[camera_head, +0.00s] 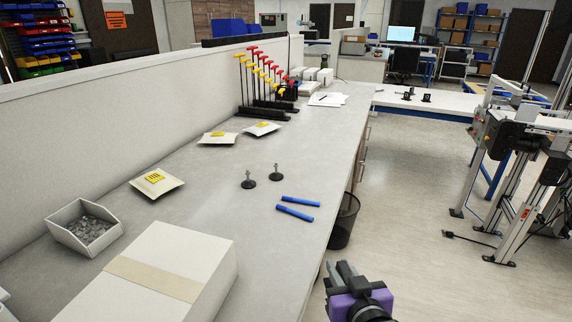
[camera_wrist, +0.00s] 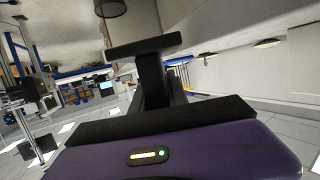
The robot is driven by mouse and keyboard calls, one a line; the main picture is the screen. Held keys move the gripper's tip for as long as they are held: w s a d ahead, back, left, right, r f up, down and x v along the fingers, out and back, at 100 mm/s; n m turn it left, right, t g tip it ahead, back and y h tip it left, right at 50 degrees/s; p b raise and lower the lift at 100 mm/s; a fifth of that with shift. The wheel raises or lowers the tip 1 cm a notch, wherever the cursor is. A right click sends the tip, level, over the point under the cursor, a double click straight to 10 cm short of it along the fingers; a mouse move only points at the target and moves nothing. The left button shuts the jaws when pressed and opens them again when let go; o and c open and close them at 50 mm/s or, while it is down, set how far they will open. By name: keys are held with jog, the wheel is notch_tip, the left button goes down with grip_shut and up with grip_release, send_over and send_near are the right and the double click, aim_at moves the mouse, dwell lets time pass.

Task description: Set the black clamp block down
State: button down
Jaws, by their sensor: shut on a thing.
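My gripper (camera_head: 345,270) is at the bottom of the head view, beside the right edge of the grey workbench and over the floor. In the wrist view my gripper (camera_wrist: 152,85) is shut on a black, T-shaped piece, which I take to be the black clamp block (camera_wrist: 143,46). Its wide bar lies across beyond the fingertips, and it touches nothing else that I can see. In the head view the held block is hard to tell apart from the dark fingers.
The workbench (camera_head: 225,195) holds a white box (camera_head: 190,250), a bin of grey parts (camera_head: 72,212), blue tubes (camera_head: 297,207), two black feet (camera_head: 262,177) and yellow-labelled packets. A wire basket (camera_head: 344,222) stands by it. A white table (camera_head: 450,101) with small black parts is farther back.

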jog(key=w+a+r+n+y+b, duration=0.1)
jog(key=w+a+r+n+y, duration=0.1)
jog(key=a+r, duration=0.9)
notch_tip(320, 180, up, 10)
jog(key=n+g+y, duration=0.1)
jog(key=y, duration=0.1)
send_over(263, 282)
notch_tip(263, 282, down, 20)
jog(key=shift+r+b, duration=0.1)
jog(key=shift+b, duration=0.4)
jog(key=shift+f, duration=0.2)
jog(key=c, duration=1.3)
grip_release()
